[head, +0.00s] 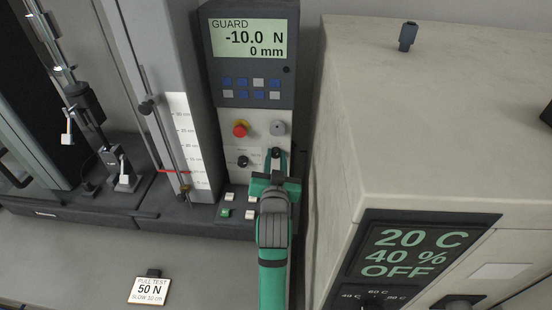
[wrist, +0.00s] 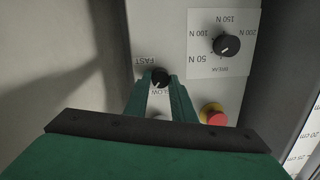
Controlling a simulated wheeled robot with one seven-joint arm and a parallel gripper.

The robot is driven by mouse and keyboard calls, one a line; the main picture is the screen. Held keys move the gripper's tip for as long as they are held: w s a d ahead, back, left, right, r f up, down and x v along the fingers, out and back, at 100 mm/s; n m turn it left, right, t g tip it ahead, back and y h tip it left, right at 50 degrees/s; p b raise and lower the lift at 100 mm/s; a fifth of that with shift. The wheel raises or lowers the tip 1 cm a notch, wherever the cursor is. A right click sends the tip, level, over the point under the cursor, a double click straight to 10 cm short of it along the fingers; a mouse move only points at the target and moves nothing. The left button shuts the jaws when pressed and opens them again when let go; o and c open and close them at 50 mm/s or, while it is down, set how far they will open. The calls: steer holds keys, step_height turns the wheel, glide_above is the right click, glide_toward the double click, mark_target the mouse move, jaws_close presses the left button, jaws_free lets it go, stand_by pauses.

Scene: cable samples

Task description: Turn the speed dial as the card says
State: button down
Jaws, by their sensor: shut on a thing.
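The speed dial (wrist: 160,77) is a small black knob on the machine's pale panel. In the wrist view, which shows the panel upside down, FAST is printed above left of it and a partly hidden word ending in LOW is below. My gripper (wrist: 160,84) is shut on the dial, one green fingertip on each side. In the head view my gripper (head: 276,158) reaches the panel and largely covers the dial. I cannot tell clearly where its pointer stands. The card (head: 149,290) on the bench reads PULL TEST, 50 N, SLOW 10 cm.
The break dial (wrist: 226,44) with force marks and the red button (wrist: 213,115) are close beside my fingers. A large pale cabinet (head: 430,110) stands close right of my arm. The bench front is mostly clear.

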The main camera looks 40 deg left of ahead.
steer(key=n, duration=0.4)
steer(key=shift+s+a+f+h, duration=0.1)
steer(key=shift+a+f+h, duration=0.1)
steer(key=shift+f+h, duration=0.1)
steer(key=shift+n, duration=1.4)
steer(key=shift+h, duration=0.3)
steer(key=c, duration=1.5)
jaws_free()
steer(key=shift+r, duration=0.15)
steer(key=shift+d, duration=0.1)
